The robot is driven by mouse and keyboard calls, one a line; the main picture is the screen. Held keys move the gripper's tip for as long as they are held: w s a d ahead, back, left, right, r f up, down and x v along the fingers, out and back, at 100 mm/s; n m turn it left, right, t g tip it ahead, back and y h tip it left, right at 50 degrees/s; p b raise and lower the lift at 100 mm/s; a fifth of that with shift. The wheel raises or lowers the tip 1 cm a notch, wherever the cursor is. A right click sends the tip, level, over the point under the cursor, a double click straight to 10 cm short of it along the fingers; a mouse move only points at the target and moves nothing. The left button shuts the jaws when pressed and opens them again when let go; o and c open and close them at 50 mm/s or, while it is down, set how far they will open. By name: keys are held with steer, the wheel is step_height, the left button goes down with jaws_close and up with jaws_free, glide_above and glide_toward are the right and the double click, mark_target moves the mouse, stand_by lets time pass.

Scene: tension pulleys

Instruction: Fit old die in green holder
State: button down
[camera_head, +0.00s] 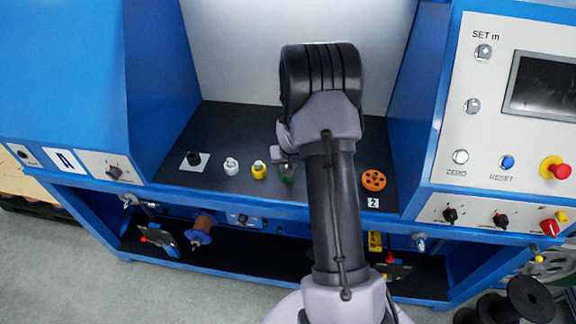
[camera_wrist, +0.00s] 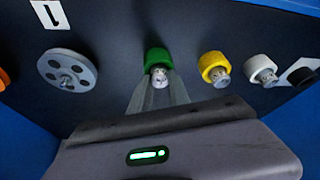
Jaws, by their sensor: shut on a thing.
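The green holder (camera_wrist: 157,56) stands on the dark shelf, and in the head view (camera_head: 287,172) my gripper partly hides it. A small silvery die (camera_wrist: 159,77) is at the green holder's near end, in line with it. I cannot tell how deep it sits. My gripper (camera_wrist: 159,88) is shut on this die, its two grey fingers on either side of it. In the head view my gripper (camera_head: 285,154) is low over the shelf, and the die is hard to make out there.
Right of it in the wrist view are a yellow holder (camera_wrist: 212,64) and a white holder (camera_wrist: 260,66), each with a silvery piece, and a black one (camera_wrist: 301,72). A grey pulley (camera_wrist: 67,70) lies left. An orange pulley (camera_head: 374,180) is near the right wall.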

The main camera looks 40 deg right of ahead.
stand_by(0.4)
steer(key=c, duration=1.2)
jaws_free()
steer(key=shift+o, duration=0.2)
steer(key=p+v, duration=0.3)
steer(key=v, duration=1.4)
steer(key=shift+r, duration=0.2)
